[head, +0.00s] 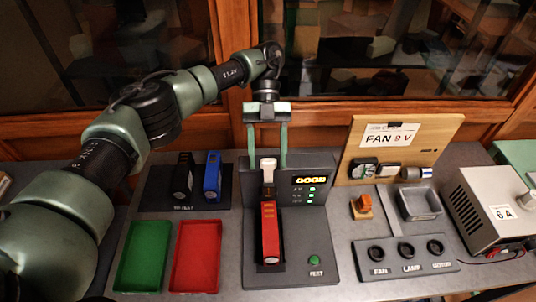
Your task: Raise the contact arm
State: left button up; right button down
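The contact arm (268,177) is a short upright piece with a white top, on the dark grey tester (328,240) at the centre of the head view. It stands at the far end of a red block (269,230) lying in the tester's slot. Whether it touches the block I cannot tell. My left gripper (267,160) points down over the contact arm. Its two green fingers are apart, one on each side of the white top, with visible gaps. My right gripper is not in view.
The tester has a lit display (311,180) and a green button (314,260). To the left are a green tray (144,256), a red tray (195,256), and a black and a blue block (212,176) in a rack. A fan board (400,150) and grey power supply (490,212) stand right.

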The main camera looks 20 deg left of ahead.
pick_arm(q)
jog(key=shift+s+r, duration=0.15)
jog(key=shift+r, duration=0.2)
notch_tip(320, 180, up, 20)
jog(key=p, duration=0.5)
jog(key=shift+f+p, duration=0.25)
jog(key=shift+p, duration=0.15)
jog(key=shift+f, duration=0.1)
